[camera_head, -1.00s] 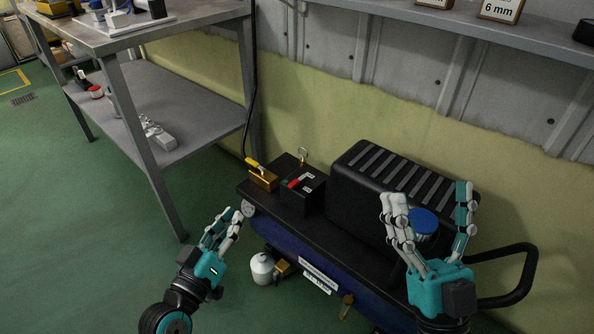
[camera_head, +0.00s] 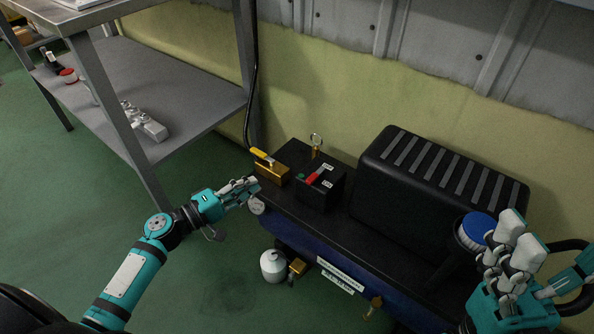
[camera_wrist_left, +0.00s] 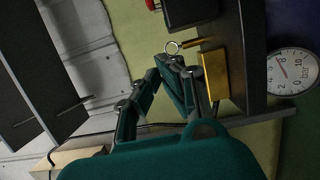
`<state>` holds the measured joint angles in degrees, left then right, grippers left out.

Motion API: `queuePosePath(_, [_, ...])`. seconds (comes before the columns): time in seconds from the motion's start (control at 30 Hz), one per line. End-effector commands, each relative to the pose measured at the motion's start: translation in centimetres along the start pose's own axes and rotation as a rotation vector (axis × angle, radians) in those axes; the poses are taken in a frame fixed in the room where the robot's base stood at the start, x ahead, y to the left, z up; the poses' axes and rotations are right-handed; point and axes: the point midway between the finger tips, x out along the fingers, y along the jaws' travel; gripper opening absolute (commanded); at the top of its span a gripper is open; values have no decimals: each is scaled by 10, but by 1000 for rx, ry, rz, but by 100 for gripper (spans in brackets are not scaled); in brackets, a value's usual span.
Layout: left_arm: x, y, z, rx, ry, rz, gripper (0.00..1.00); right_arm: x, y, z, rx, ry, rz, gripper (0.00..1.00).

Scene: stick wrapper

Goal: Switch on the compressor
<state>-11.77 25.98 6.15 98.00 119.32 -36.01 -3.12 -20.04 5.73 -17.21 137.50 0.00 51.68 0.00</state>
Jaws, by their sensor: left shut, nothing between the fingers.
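The compressor (camera_head: 330,240) stands against the wall, with a dark blue tank and a black top. A black switch box (camera_head: 318,190) on its top carries a red lever (camera_head: 320,174) and a small green mark. A brass block with a yellow handle (camera_head: 264,157) sits left of the box. My left gripper (camera_head: 255,183) is shut and empty, just left of the brass block, near the round gauge (camera_head: 257,206). In the left wrist view the gauge (camera_wrist_left: 291,71) and brass block (camera_wrist_left: 216,74) lie beyond the fingers. My right gripper (camera_head: 510,240) is by the blue cap; its finger state is unclear.
A black ribbed motor cover (camera_head: 435,190) stands right of the switch box. A blue-capped part (camera_head: 477,230) is beside it. A metal workbench with a lower shelf (camera_head: 165,85) stands at the left. Green floor is clear in front.

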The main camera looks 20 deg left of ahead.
Motion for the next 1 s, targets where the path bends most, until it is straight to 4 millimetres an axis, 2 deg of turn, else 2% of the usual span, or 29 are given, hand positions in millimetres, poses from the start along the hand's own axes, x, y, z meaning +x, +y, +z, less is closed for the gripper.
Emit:
queuePosePath(0.23, [4, 0, 0, 2, 1, 0, 0, -1, 0, 0, 0, -1, 0, 79])
queuePosePath(0.37, [18, 0, 0, 4, -1, 1, 0, -3, 0, 1, 0, -2, 0, 79])
queuePosePath(0.77, [101, 0, 0, 5, 0, 1, 0, -14, 0, 3, 0, -2, 0, 79])
queuePosePath(1.0, [108, 0, 31, 3, 0, -1, 0, -12, 0, 3, 0, -3, 0, 79])
